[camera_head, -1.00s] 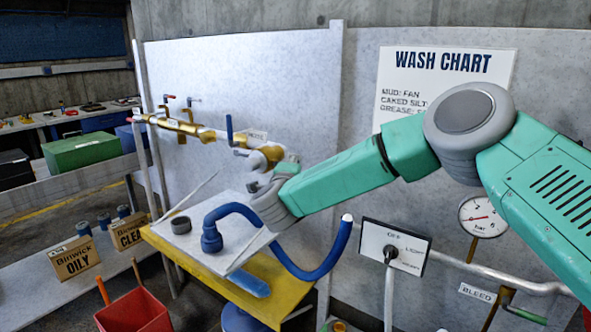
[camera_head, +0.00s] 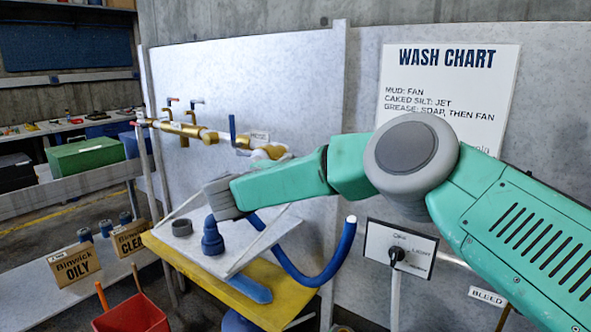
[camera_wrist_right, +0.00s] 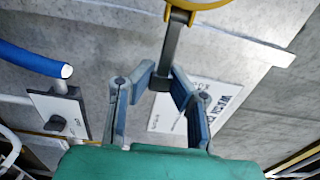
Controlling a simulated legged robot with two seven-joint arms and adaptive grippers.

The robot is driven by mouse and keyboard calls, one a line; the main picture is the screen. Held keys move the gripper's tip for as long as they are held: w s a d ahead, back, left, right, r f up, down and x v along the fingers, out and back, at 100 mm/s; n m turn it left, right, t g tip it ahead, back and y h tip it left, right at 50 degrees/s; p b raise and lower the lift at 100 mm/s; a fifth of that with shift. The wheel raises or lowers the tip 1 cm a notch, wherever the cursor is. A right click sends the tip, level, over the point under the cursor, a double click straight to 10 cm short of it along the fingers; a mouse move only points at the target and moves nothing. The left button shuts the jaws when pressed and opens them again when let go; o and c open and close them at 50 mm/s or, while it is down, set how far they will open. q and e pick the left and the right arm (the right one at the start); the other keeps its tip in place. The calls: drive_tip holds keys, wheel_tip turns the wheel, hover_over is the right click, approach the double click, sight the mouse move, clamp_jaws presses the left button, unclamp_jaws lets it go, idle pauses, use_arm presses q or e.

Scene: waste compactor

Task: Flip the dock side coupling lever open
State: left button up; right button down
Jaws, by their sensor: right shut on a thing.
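In the right wrist view a grey lever bar (camera_wrist_right: 171,52) hangs from a yellow rounded fitting (camera_wrist_right: 196,4). My right gripper (camera_wrist_right: 163,82) is shut on the lower end of this bar, with a fingertip on each side. In the head view my right arm reaches left across the panel, and its wrist hides the fingers and the held lever. The brass pipe line (camera_head: 180,128) with its fittings shows on the panel behind, with a blue upright handle (camera_head: 233,130) on it. My left gripper is not in view.
A yellow table (camera_head: 290,300) with a white tilted board stands below the wrist. A blue hose (camera_head: 318,280) curves beside it. A red bin (camera_head: 130,318) and brown signs (camera_head: 75,264) are at lower left.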

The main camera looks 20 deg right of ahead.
drive_tip(key=shift+s+a+f, duration=0.1)
drive_tip(key=shift+a+f, duration=0.1)
drive_tip(key=shift+f, duration=0.2)
drive_tip(key=c, duration=1.4)
unclamp_jaws()
drive_tip(key=shift+c, duration=0.2)
drive_tip(key=shift+r, duration=0.1)
drive_tip(key=shift+a+r, duration=0.1)
drive_tip(key=v, duration=1.2)
drive_tip(key=shift+w+a, duration=0.15)
drive_tip(key=shift+w, duration=0.05)
